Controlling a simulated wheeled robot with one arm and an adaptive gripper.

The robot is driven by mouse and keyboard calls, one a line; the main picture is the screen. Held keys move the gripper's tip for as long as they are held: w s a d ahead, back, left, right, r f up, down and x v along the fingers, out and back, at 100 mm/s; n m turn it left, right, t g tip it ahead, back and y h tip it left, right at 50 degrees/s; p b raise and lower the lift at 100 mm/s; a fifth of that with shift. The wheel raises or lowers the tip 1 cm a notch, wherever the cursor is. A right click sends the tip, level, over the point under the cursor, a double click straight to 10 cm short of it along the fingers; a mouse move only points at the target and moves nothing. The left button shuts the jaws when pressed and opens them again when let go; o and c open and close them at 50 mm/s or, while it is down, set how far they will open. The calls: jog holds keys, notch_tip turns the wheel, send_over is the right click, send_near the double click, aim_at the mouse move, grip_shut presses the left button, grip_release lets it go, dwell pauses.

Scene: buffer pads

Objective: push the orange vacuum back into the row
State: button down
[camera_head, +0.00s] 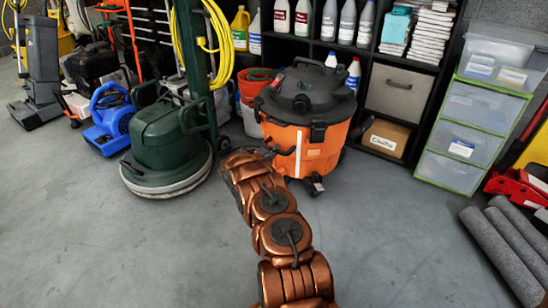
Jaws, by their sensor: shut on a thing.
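The orange vacuum (322,150) has a black lid and stands upright on its caster base on the floor, in front of the black shelf. It is between the green floor machine (168,140) and the plastic drawers. My copper arm reaches up from the bottom middle. My gripper (266,153) is at the vacuum's front left side, shut on the vacuum. The wrist hides most of the fingers, so the exact place of the hold is not clear.
A blue blower (110,120) and other machines stand at left. Buckets (250,95) are behind the vacuum's left side. The black shelf (425,75) is behind it. Clear drawers (470,125) and grey rolls (505,250) are at right. The front floor is clear.

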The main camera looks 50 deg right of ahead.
jog(key=shift+x, duration=0.85)
jog(key=shift+d+r, duration=0.1)
jog(key=shift+r, duration=0.2)
jog(key=c, duration=1.3)
grip_release()
jog(key=shift+s, duration=0.1)
jog(key=shift+o, duration=1.4)
jog(key=shift+a, duration=0.2)
jog(key=v, duration=1.1)
jog(key=shift+a, duration=0.45)
